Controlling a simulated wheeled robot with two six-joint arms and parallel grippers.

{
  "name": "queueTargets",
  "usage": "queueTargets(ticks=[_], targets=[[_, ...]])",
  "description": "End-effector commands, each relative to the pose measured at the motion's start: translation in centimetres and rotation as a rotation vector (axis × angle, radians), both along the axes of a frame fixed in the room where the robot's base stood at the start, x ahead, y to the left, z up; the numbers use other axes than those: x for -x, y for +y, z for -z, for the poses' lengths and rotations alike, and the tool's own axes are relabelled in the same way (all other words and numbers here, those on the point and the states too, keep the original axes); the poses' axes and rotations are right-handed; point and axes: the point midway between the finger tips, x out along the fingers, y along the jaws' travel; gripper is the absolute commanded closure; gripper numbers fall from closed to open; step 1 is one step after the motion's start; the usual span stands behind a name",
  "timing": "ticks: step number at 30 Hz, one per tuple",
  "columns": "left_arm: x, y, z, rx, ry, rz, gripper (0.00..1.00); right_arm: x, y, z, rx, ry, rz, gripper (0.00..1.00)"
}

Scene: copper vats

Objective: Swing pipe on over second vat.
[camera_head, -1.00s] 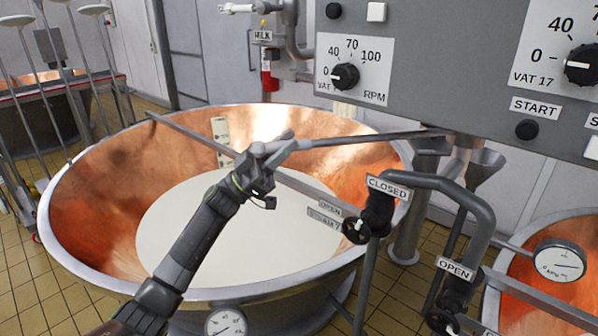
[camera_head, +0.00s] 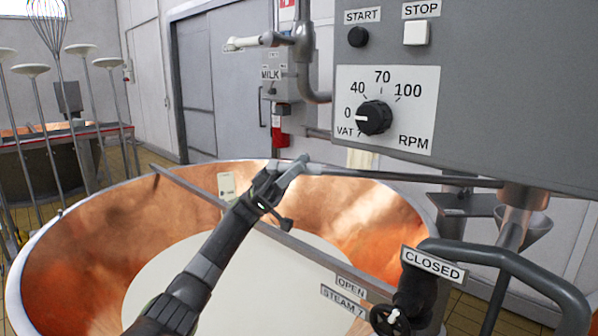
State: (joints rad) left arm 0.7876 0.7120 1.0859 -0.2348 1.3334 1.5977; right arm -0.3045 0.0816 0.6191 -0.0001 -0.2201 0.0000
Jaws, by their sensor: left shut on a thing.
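My left gripper (camera_head: 288,174) is shut on the free end of a thin grey pipe (camera_head: 410,177). The second vat is out of view. My right gripper is not in view.
A grey control box (camera_head: 500,110) hangs at the upper right. A flat bar (camera_head: 215,205) crosses the vat. A dark bent pipe (camera_head: 500,262) with a CLOSED label and a valve wheel (camera_head: 388,320) stand at the lower right. Long-handled tools (camera_head: 75,110) stand at the left.

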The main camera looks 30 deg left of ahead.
Motion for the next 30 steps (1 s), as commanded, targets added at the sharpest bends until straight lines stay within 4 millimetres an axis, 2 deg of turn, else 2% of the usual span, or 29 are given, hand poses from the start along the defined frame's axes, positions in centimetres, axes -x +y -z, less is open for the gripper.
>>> queueTargets(ticks=[7, 8, 12, 13, 23, 26, 30], targets=[[-0.2, 0.2, -0.4, 0.007, 0.009, -0.006, 1.00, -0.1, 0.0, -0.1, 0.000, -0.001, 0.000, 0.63], [-0.2, 0.2, -0.4, 0.008, 0.009, -0.005, 0.77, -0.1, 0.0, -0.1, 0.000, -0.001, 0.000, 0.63], [-0.2, 0.1, -0.4, 0.008, 0.007, -0.005, 0.58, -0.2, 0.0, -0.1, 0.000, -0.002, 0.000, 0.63], [-0.2, 0.1, -0.4, 0.006, 0.007, -0.005, 0.57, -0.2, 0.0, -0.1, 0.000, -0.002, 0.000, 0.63], [-0.1, 0.4, 0.1, 0.004, 0.005, -0.004, 0.57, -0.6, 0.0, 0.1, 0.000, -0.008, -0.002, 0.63], [-0.1, 1.2, 1.1, 0.003, 0.006, -0.006, 0.57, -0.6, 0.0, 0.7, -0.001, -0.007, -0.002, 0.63], [0.0, 3.2, 3.2, 0.005, 0.007, -0.007, 0.57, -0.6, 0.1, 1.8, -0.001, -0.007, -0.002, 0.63]])
